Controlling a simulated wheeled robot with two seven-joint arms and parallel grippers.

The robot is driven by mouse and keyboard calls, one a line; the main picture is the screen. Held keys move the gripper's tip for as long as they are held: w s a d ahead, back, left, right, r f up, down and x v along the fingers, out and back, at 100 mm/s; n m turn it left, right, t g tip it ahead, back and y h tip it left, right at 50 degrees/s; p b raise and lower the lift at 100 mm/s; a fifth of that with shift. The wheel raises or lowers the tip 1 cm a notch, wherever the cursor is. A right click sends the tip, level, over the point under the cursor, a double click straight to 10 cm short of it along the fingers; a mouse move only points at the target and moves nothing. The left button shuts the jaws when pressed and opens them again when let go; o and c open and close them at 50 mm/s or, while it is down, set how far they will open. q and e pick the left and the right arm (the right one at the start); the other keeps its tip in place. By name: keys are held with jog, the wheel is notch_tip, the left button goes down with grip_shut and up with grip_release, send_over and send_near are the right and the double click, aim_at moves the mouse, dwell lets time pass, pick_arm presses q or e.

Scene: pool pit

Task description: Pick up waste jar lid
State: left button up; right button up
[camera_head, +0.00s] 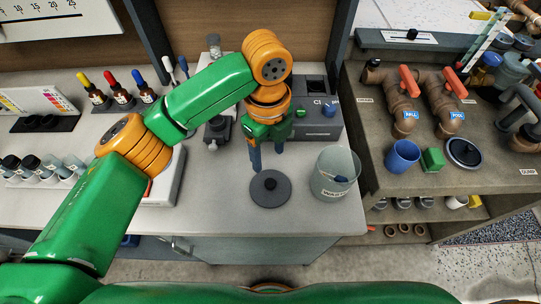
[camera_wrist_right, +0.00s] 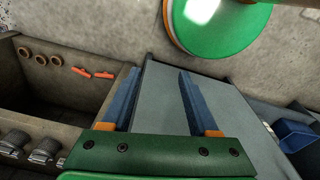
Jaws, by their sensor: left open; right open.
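The waste jar lid (camera_head: 270,191), a dark grey round disc with a small knob, lies on the light counter near its front edge. My right gripper (camera_wrist_right: 159,71) shows in the right wrist view, open and empty, away from the lid.
A grey device (camera_head: 318,125) stands behind the jar. Dropper bottles (camera_head: 121,98) and small capped vials (camera_head: 33,167) stand at the left. On the right bench are brown pipes with red valves (camera_head: 409,82), a blue cup (camera_head: 402,156) and another dark lid (camera_head: 464,152).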

aim_at(270, 183)
pick_arm(q)
jog(key=shift+w+f, duration=0.2)
jog(key=shift+f, duration=0.05)
jog(key=s+f+p, duration=0.1)
jog(key=s, duration=0.1)
jog(key=s+f+p, duration=0.1)
jog(key=s+f, duration=0.1)
jog(key=shift+s+d, duration=0.1)
jog(key=shift+s, duration=0.1)
jog(key=shift+w+d+f, duration=0.1)
jog(key=shift+w+f, duration=0.05)
jog(key=shift+f, duration=0.45)
jog(key=shift+w+f, duration=0.1)
jog(key=shift+f, duration=0.5)
jog(key=shift+w+f, duration=0.25)
jog(key=shift+w, duration=0.2)
jog(key=shift+s+r, duration=0.15)
jog(key=shift+s, duration=0.05)
grip_shut()
pick_arm(e)
jog(key=shift+s+r, duration=0.85)
jog(key=shift+r, duration=0.3)
